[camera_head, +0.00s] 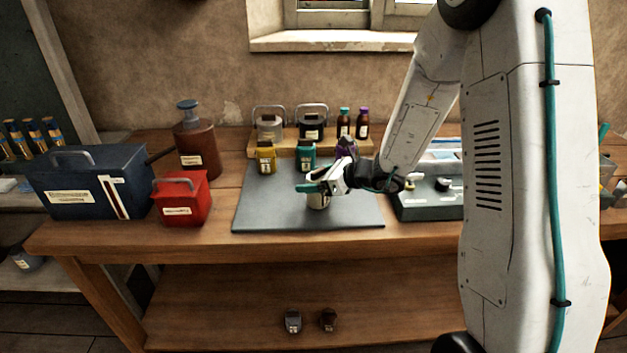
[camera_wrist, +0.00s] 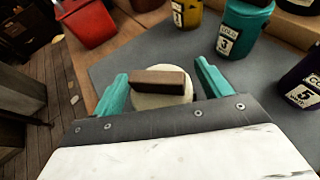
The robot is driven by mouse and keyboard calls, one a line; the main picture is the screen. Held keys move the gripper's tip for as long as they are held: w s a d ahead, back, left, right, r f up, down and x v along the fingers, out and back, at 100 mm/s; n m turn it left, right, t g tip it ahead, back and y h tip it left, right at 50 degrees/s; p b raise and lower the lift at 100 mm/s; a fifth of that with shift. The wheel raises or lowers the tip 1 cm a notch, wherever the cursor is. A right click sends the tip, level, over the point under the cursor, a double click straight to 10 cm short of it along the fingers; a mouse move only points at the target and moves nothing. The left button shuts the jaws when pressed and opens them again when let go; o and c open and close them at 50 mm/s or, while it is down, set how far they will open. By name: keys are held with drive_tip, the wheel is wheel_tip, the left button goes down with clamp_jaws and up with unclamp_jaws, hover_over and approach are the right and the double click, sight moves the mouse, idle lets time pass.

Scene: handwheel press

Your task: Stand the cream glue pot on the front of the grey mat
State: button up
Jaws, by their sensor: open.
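The cream glue pot (camera_head: 318,202) appears upright on the front part of the grey mat (camera_head: 262,212). My gripper (camera_head: 312,187) is over it and hides its upper part in the head view. In the wrist view the pot (camera_wrist: 168,101) shows from above, pale and round with a brown bar-shaped top. The teal fingers of my gripper (camera_wrist: 161,76) are open, one on each side of the pot, with a gap visible at each side. The pot's base is hidden in the wrist view.
A yellow pot (camera_head: 266,160), a teal pot (camera_head: 306,158) and a purple pot (camera_head: 345,148) stand towards the mat's back. A red box (camera_head: 181,201) stands left of the mat, and a dark machine base (camera_head: 425,208) is to the right. The mat's left front is clear.

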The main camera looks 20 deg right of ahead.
drive_tip(key=v, duration=1.1)
drive_tip(key=s+a+r+n+g, duration=0.4)
drive_tip(key=s+a+n, duration=0.2)
drive_tip(key=s+n, duration=0.2)
drive_tip(key=s+a+r+n+g, duration=0.4)
drive_tip(key=s+a+r+n, duration=0.15)
drive_tip(key=s+n, duration=0.25)
drive_tip(key=s+d+r+n+h, duration=0.1)
drive_tip(key=s+d+n+h, duration=0.2)
drive_tip(key=s, duration=0.4)
drive_tip(key=s+d+r+n+h, duration=0.1)
drive_tip(key=s+d+n+h, duration=0.2)
drive_tip(key=s+n+h, duration=0.3)
drive_tip(key=s+n, duration=0.1)
drive_tip(key=n, duration=0.1)
drive_tip(key=shift+n+g, duration=0.3)
drive_tip(key=shift+d, duration=0.1)
